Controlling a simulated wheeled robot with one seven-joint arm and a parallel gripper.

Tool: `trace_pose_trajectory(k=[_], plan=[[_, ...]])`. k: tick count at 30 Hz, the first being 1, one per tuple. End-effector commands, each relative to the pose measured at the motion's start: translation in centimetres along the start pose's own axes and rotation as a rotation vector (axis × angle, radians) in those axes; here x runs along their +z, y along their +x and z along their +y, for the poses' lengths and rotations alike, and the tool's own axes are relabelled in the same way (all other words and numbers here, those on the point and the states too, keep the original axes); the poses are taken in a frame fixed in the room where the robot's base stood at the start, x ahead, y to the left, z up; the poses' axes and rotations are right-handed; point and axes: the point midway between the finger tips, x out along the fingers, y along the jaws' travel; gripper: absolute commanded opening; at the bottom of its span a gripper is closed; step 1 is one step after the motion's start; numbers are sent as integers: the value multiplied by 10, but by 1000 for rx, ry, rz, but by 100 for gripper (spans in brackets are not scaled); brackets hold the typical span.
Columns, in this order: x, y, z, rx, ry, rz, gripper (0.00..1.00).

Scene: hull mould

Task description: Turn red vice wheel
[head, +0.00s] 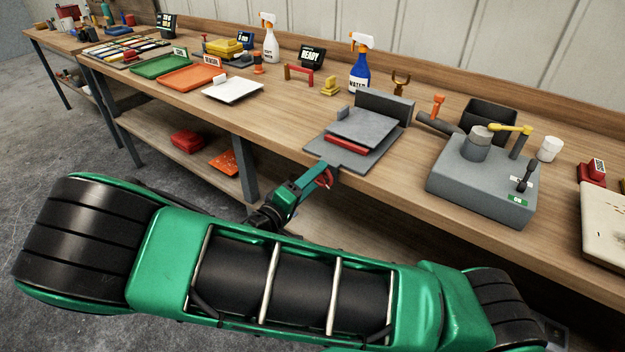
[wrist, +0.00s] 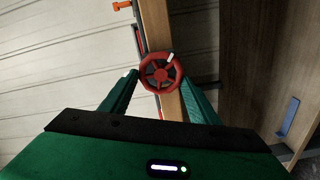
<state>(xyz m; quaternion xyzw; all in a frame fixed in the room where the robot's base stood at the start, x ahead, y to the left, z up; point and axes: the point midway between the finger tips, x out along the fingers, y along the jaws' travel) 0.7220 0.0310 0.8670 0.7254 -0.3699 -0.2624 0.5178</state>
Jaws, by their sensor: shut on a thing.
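The red vice wheel (wrist: 161,73) is a spoked handwheel with a small white mark on its upper right rim. In the head view the wheel (head: 325,178) sits at the front edge of the bench, below the grey vice (head: 350,140), partly hidden by my gripper. The vice has a flat grey plate and a red bar on it. My gripper (head: 313,184) reaches up to the wheel from below. In the wrist view my gripper's (wrist: 160,86) two green fingers stand on either side of the wheel, shut on its rim.
The wooden bench (head: 260,120) runs across the view. A grey machine (head: 480,185) with a yellow lever stands right of the vice. A white plate (head: 232,90) and spray bottles (head: 360,72) stand to the left and behind. A lower shelf (head: 170,140) holds red and orange things.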

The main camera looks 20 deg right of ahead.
Motion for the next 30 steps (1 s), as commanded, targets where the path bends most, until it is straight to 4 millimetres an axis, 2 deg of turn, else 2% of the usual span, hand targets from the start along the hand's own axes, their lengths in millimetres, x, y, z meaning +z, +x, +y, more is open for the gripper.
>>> trace_pose_trajectory(k=[21, 30], plan=[[3, -2, -1, -12, 661, -6, 33], [3, -2, -1, -13, 869, -6, 33]])
